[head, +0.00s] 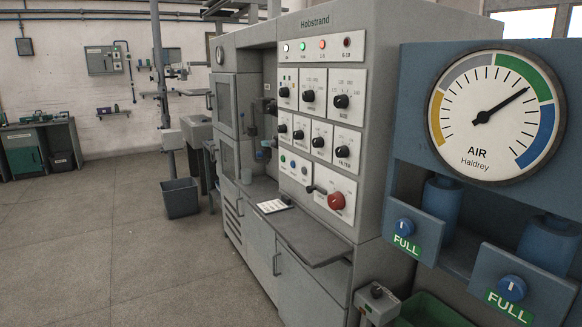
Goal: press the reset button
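A tall grey machine (350,50) marked "Hobstrand" stands in the middle of the head view. A small panel (294,167) low on its front carries a row of small coloured buttons. I cannot read which of them, if any, is marked reset. Below it to the right is a plate with a large red round knob (336,201) and a dark lever beside it. Above are white plates with black rotary knobs (341,101). A row of small lamps (322,44), white, green and red, runs along the top. Neither of my grippers is in view.
A grey shelf (318,242) juts out below the panels. At right is a blue unit with an AIR gauge (495,116) and two blue knobs (404,227) labelled FULL. A small grey box (377,304) stands in front. Open floor (110,230) lies left, past a dark bin (180,198).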

